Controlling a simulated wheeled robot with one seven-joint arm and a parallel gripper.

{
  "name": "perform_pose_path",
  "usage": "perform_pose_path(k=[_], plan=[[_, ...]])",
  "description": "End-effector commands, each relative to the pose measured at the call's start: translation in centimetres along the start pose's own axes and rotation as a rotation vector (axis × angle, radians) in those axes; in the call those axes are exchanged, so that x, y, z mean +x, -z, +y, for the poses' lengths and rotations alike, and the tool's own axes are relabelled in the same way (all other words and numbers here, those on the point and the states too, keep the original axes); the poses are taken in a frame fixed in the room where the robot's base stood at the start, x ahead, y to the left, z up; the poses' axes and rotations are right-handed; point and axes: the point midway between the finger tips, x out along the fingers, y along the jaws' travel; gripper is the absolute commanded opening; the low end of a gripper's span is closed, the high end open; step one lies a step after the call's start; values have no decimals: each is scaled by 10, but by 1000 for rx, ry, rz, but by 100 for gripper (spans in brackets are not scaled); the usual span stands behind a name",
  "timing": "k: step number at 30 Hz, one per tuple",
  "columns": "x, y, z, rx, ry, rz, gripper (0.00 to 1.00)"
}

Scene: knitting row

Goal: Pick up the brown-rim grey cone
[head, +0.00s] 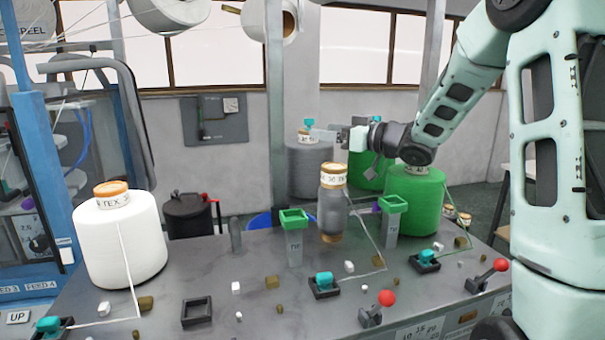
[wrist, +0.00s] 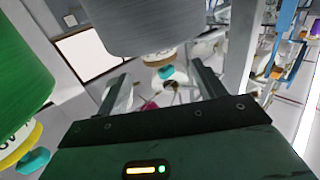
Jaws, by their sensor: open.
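A large grey cone (head: 309,172) stands at the back of the bench, with a brownish rim, a pale label and a teal piece on top. The wrist view shows a grey cone (wrist: 140,22) upside down, its rim and teal piece between the fingers in the picture. A smaller, darker grey cone (head: 332,210) with a brown rim and brown foot stands in front of it. My gripper (head: 322,134) is open and sideways, near the large grey cone's top. It also shows in the wrist view (wrist: 162,88), with nothing seen gripped.
A green cone (head: 414,200) stands at the right, with another green cone (head: 369,178) behind it under my arm. A white cone (head: 120,238) stands at the left. Green-topped posts (head: 294,240) and red-knobbed levers (head: 376,308) rise from the bench. A metal upright (head: 276,110) stands left of the gripper.

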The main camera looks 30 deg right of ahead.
Motion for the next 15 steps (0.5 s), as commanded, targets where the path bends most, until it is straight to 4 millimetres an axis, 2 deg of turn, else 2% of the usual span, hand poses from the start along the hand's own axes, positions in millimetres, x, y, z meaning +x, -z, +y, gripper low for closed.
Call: perform_pose_path(k=[8,15], plan=[[28,3,-1,2,2,-1,69],[61,3,-1,2,3,-1,69]])
